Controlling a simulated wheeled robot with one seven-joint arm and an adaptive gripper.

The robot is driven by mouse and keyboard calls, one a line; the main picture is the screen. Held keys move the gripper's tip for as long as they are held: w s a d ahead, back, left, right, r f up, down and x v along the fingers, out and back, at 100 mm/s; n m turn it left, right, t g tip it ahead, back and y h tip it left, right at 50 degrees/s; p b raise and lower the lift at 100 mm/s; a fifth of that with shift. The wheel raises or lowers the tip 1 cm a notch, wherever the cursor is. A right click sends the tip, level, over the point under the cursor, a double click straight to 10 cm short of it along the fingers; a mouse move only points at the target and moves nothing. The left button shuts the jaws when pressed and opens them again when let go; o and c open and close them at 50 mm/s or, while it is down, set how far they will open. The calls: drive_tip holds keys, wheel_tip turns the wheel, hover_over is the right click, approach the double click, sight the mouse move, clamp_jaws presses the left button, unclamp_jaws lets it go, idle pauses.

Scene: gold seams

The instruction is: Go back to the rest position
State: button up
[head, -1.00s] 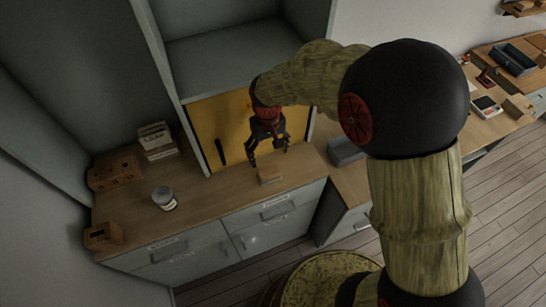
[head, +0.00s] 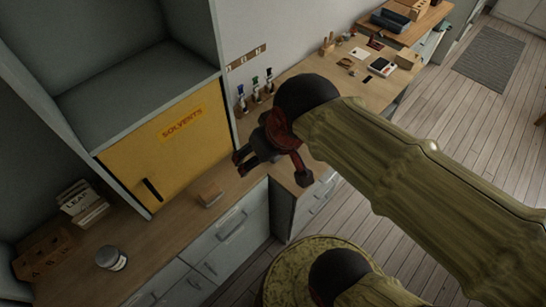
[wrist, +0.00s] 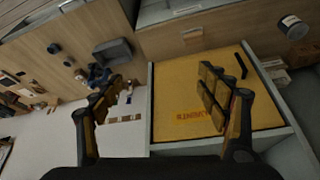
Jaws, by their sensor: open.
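My gripper (head: 272,168) is open and empty in the head view, held above the wooden counter near the right edge of the yellow solvents cabinet. In the wrist view my gripper (wrist: 166,103) shows both fingers spread wide with nothing between them. The yellow cabinet door (head: 170,150) is shut and has a dark handle; the door (wrist: 190,95) also shows in the wrist view beyond the fingers. A small wooden block (head: 210,194) lies on the counter in front of the cabinet, apart from my gripper.
A lidded jar (head: 111,258) stands on the counter (head: 140,235) at left. A box labelled LEAF (head: 82,203) and a wooden holder (head: 42,254) stand behind it. Several bottles (head: 255,92) stand by the wall. A workbench (head: 330,75) with small items extends right; floor (head: 480,130) is open there.

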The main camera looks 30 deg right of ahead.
drive_tip(key=shift+s+d+r+t, duration=0.1)
drive_tip(key=shift+s+d+t, duration=0.1)
drive_tip(key=shift+s, duration=0.4)
drive_tip(key=shift+s+d+r+t, duration=0.1)
drive_tip(key=shift+s+d, duration=0.1)
drive_tip(key=shift+s, duration=0.4)
wheel_tip(320, 180, down, 9)
drive_tip(key=b, duration=0.8)
drive_tip(key=shift+r+b, duration=0.15)
drive_tip(key=shift+b, duration=0.25)
